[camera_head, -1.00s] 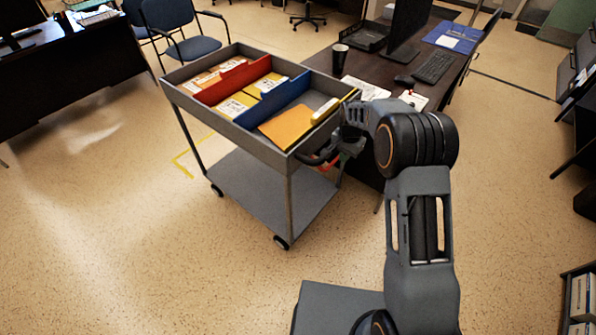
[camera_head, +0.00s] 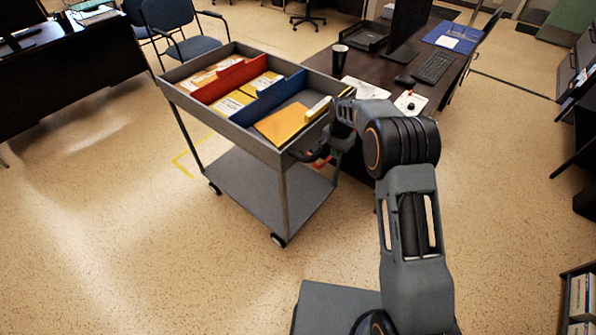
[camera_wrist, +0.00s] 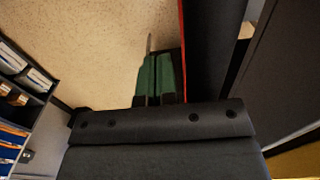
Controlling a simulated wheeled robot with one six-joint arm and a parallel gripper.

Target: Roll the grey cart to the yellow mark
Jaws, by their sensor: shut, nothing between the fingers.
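The grey cart (camera_head: 212,108) stands upright in the middle of the head view, with a divided top tray and a lower shelf (camera_head: 262,190). Folders and papers lie in its tray. The yellow mark (camera_head: 183,168) is a taped line on the floor left of the cart, partly hidden behind it. My gripper (camera_head: 328,158) is at the cart's near right end, just below the tray rim. In the wrist view its green fingertips (camera_wrist: 158,76) are together and empty, beside a red strip (camera_wrist: 182,45). I cannot tell whether the fingers touch the cart.
A dark desk (camera_head: 447,75) with a monitor, keyboard (camera_head: 434,67) and black cup (camera_head: 340,57) stands close behind the cart's right end. Blue chairs (camera_head: 190,45) are behind it, and another desk (camera_head: 70,75) is far left. The floor at front left is clear.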

